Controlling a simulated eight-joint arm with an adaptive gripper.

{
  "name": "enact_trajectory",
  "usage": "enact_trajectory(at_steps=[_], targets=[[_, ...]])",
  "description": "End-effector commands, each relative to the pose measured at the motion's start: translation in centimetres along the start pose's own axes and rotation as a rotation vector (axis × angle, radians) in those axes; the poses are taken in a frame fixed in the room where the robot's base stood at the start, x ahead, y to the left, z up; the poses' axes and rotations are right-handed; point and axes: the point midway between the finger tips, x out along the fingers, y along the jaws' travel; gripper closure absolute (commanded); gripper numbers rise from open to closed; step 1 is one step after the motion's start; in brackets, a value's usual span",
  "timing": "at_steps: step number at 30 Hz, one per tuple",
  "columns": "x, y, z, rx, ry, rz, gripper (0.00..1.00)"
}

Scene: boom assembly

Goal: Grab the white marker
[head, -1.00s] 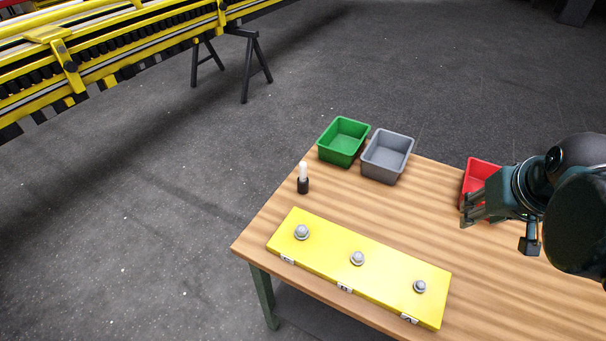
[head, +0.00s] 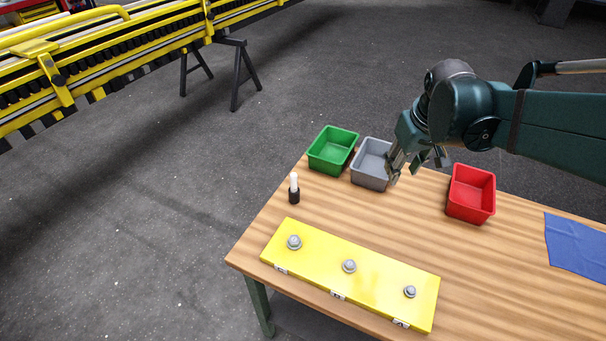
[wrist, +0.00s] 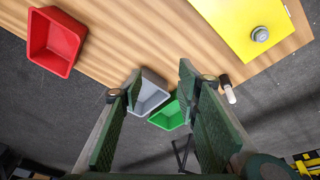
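The white marker (head: 294,182) stands upright in a black holder or base (head: 294,197) near the left end of the wooden table. In the wrist view the white marker (wrist: 231,97) shows to the right of my gripper, outside the space between the fingers. My gripper (head: 405,170) is in the air around the grey bin, to the right of the marker and apart from it. In the wrist view my gripper (wrist: 158,95) has its two fingers spread wide with nothing held between them.
A green bin (head: 333,150), a grey bin (head: 369,165) and a red bin (head: 471,193) stand along the table's back edge. A yellow plate (head: 325,283) with three bolts lies in front. A blue cloth (head: 580,243) lies at right. The wood between is clear.

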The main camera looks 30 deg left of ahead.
Motion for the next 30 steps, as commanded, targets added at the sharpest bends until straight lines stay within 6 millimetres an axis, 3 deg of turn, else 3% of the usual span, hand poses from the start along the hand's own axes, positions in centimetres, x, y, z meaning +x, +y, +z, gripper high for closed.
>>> enact_trajectory(at_steps=[15, 30], targets=[[5.1, -6.8, -8.5, -0.189, -0.081, -0.055, 0.67], [11.4, -15.3, -14.6, -0.371, -0.16, -0.104, 0.67]])
